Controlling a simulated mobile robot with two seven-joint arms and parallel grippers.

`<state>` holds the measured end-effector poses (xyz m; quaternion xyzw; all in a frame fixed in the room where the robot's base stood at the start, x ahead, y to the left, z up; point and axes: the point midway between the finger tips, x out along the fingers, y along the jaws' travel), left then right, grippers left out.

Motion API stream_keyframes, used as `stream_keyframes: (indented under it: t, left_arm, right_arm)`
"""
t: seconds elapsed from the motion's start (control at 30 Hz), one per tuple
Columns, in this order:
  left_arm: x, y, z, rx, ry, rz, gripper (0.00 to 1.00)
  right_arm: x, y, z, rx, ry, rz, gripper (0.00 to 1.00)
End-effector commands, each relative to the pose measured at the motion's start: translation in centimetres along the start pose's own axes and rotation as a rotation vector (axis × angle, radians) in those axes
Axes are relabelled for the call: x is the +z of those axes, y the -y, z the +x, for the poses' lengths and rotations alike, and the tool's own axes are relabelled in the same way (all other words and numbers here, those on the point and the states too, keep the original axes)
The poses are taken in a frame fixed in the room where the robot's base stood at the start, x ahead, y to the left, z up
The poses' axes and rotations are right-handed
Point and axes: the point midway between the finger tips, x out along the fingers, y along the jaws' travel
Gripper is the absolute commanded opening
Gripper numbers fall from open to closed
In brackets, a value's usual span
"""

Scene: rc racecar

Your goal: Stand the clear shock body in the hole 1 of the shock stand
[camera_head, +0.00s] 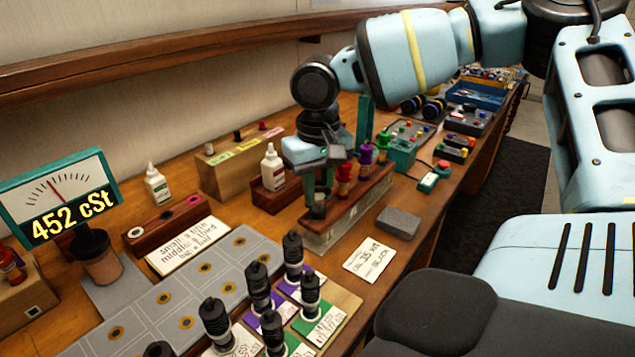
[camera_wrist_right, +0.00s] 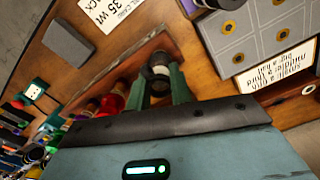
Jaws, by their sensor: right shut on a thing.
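The shock stand (camera_head: 350,212) is a long wooden block with a red (camera_head: 344,178), a purple (camera_head: 366,152) and a green shock body (camera_head: 383,143) standing in a row. My right gripper (camera_head: 319,200) points down over the stand's near end, beside the red one. In the right wrist view my right gripper (camera_wrist_right: 160,88) is shut on the clear shock body (camera_wrist_right: 159,66), a pale cylinder with a dark end. It looks roughly upright over or in the stand's end; the fingers hide whether it is seated in hole 1. My left gripper is not in view.
A grey block (camera_head: 398,222) and a handwritten card (camera_head: 369,260) lie to the right of the stand. Several black shocks (camera_head: 292,258) stand in front, near a grey mat (camera_head: 165,300). A dial reads 452 cSt (camera_head: 62,198).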

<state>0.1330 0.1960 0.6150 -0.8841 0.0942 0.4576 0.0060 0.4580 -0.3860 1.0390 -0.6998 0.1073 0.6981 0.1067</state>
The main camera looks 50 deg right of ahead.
Motion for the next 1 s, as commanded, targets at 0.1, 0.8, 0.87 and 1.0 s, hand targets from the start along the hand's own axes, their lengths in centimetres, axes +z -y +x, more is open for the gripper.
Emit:
stream_keyframes:
  t: [0.1, 0.8, 0.87, 1.0]
  left_arm:
    - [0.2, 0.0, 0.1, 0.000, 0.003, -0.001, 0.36]
    - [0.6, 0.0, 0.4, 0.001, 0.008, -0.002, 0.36]
    - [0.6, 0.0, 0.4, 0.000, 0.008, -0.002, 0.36]
    - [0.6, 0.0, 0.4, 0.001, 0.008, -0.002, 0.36]
  right_arm:
    - [0.0, 0.0, 0.4, 0.000, 0.001, 0.000, 0.00]
    - [0.0, 0.0, 1.3, -0.001, 0.000, 0.000, 0.24]
    - [0.0, 0.0, 1.3, -0.001, 0.000, 0.000, 0.32]
    - [0.0, 0.0, 1.3, -0.001, 0.000, 0.000, 0.47]
